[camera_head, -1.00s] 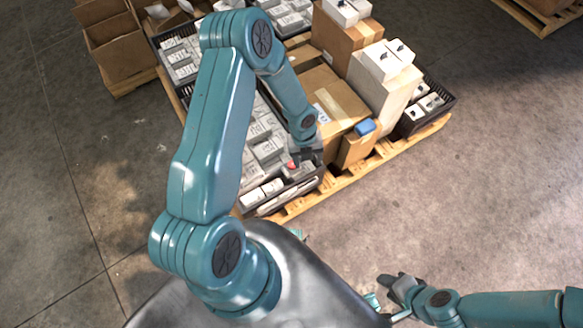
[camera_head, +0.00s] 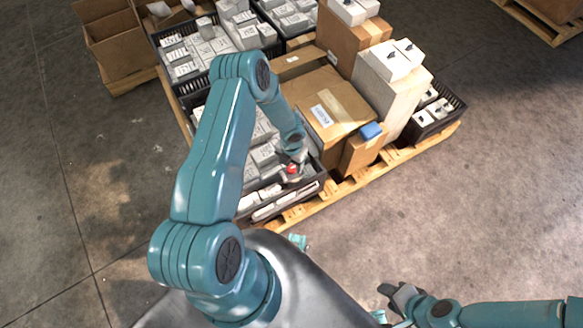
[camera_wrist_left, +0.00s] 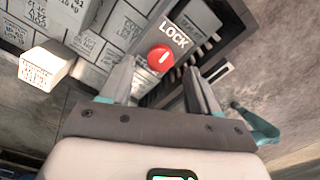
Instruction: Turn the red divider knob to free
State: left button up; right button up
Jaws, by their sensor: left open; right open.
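The red divider knob (camera_wrist_left: 160,58) is round with a short white mark. It sits in the left wrist view just beyond my left fingertips, beside a grey plate lettered LOCK (camera_wrist_left: 174,34). In the head view the knob (camera_head: 292,169) is a small red spot at my left gripper, in the front crate (camera_head: 312,184). My left gripper (camera_wrist_left: 160,80) is open, with its fingers on either side below the knob; the knob appears between and ahead of the tips. I cannot tell whether they touch it. My right gripper (camera_head: 396,296) is open and empty, low over the floor, away from the pallet.
Grey labelled boxes (camera_wrist_left: 115,30) fill the crate around the knob, and a pale box (camera_wrist_left: 46,66) stands close left. A brown carton (camera_head: 335,108) and a smaller carton with a blue item (camera_head: 371,131) stand right. The pallet (camera_head: 345,188) edges onto clear floor.

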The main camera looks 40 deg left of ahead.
pick_arm(q)
jog(key=shift+f, duration=1.5)
jog(key=c, duration=1)
jog(key=shift+c, duration=0.2)
